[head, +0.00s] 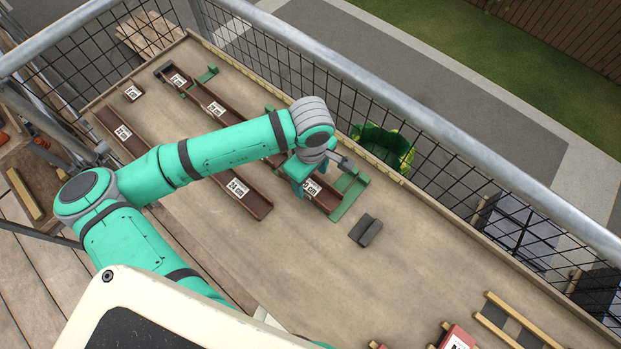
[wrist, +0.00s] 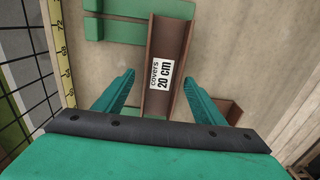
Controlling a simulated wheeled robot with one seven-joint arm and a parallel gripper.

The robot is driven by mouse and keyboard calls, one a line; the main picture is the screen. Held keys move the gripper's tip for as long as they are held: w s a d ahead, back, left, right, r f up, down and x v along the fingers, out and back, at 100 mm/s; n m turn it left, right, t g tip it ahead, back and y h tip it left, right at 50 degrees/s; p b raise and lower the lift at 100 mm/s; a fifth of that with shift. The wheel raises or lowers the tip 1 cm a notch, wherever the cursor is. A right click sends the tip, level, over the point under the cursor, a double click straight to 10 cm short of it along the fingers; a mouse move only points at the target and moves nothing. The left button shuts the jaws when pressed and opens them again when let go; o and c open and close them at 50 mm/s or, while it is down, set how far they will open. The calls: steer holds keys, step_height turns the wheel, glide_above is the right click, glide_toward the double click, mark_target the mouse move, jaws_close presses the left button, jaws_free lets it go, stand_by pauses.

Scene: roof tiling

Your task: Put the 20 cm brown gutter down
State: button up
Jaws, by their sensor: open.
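The 20 cm brown gutter (wrist: 168,40) is a U-shaped channel with a white "covers 20 cm" label. In the wrist view it runs away between my two open fingers, and my gripper (wrist: 160,95) has a finger on each side, with gaps to the gutter. In the head view the gutter (head: 326,201) lies at the right end of a row of brown gutters, beside a green bracket (head: 350,193). My gripper (head: 301,181) is above it and hides part of it. I cannot tell exactly how its left end meets its neighbour.
Other labelled brown gutters lie in the row (head: 195,93) and nearer on the board (head: 250,201). A short brown piece (head: 132,92) lies at the left. A dark grey piece (head: 366,230) lies to the right. A mesh railing (head: 450,185) runs behind; the board's right middle is clear.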

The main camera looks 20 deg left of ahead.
mark_target(310, 187)
step_height(310, 187, up, 11)
stand_by(0.4)
steer(key=shift+s, duration=0.1)
stand_by(0.4)
